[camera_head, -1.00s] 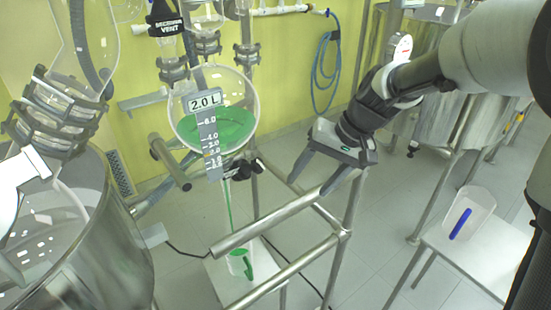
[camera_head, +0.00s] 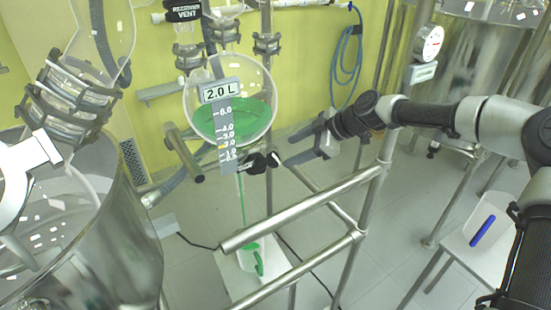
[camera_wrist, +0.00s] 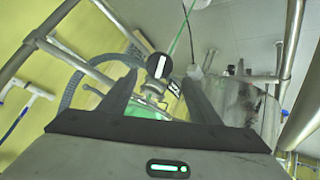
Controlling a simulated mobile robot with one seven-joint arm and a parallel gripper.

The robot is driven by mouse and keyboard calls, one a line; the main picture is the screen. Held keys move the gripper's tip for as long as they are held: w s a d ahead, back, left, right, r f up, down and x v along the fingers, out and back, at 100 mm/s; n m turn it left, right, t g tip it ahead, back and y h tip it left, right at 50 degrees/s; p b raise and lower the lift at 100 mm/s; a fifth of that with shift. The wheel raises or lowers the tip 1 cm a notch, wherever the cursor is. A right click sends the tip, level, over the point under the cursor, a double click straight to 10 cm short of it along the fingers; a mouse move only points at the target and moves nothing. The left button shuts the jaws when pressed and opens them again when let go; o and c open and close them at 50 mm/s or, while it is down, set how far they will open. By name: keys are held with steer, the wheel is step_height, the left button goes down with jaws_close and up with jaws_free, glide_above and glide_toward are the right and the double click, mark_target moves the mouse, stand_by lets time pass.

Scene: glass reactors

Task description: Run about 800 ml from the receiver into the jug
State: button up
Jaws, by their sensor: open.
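The receiver (camera_head: 258,82) is a round glass vessel part-filled with green liquid, with a scale and a tag reading 2.0 L. Its outlet valve has a black handle (camera_head: 262,160); the handle also shows between my fingers in the wrist view (camera_wrist: 152,66).
A steel frame rail (camera_head: 300,208) crosses below and in front of my gripper. A large steel vessel (camera_head: 120,240) stands at left. A blue hose (camera_head: 347,60) hangs on the yellow wall. A white stand at right bears a clear container (camera_head: 488,222) with a blue strip.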

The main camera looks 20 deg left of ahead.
mark_target(276, 158)
steer(key=x, duration=0.8)
steer(key=shift+w+a+f, duration=0.1)
steer(key=shift+a+f, duration=0.1)
steer(key=shift+f, duration=0.05)
steer(key=c, duration=1.1)
steer(key=shift+o, duration=0.2)
